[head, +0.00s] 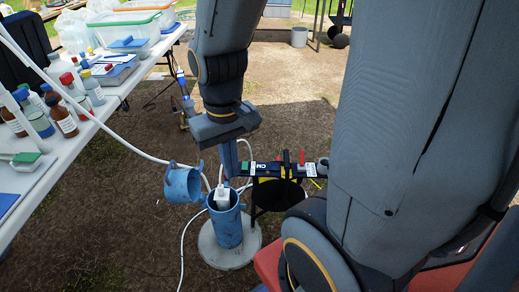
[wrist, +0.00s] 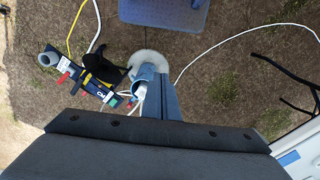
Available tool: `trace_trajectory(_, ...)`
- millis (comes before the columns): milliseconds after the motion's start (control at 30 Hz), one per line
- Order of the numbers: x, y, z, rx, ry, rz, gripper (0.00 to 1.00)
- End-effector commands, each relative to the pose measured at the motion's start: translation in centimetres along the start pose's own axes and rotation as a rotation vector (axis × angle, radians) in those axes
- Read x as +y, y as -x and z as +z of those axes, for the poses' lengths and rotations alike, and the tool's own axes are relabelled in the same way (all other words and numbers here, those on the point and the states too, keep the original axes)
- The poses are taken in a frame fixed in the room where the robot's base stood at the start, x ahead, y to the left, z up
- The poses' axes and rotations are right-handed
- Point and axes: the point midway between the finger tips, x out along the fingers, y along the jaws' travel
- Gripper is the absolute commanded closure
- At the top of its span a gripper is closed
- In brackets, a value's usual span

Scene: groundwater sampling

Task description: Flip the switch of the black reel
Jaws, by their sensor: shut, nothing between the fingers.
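The black reel (head: 277,192) stands beside the blue well pipe, with a dark labelled panel (head: 272,169) across its top. A small red upright part (head: 301,157) and a black one rise from the panel. In the wrist view, the reel's panel (wrist: 88,80) lies left of the fingers, with a red part and a green part at opposite ends. I cannot tell for sure which part is the switch. My gripper (head: 231,174) is shut and empty, pointing down just left of the panel's near end. In the wrist view, its blue-grey fingers (wrist: 168,88) partly cover the pipe.
The open blue well pipe (head: 228,230) holds a white fitting and stands on a pale round base (head: 229,254). Its blue cap (head: 182,182) hangs left. White tubing runs to the left table (head: 110,98), crowded with bottles and boxes. Bare ground lies behind the reel.

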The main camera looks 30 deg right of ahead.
Motion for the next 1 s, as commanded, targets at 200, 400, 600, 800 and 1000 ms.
trace_trajectory(200, 0.0, 0.0, 0.0, 0.0, 0.0, 0.0, 1.0)
trace_trajectory(400, 0.0, 0.0, 0.0, 0.0, 0.0, 0.0, 1.0)
trace_trajectory(600, 0.7, -1.6, -2.2, 0.01, -0.034, 0.004, 1.0)
trace_trajectory(800, 4.1, -6.9, -10.0, 0.049, -0.168, 0.018, 1.0)
trace_trajectory(1000, 9.1, -13.4, -18.8, 0.101, -0.33, 0.036, 1.0)
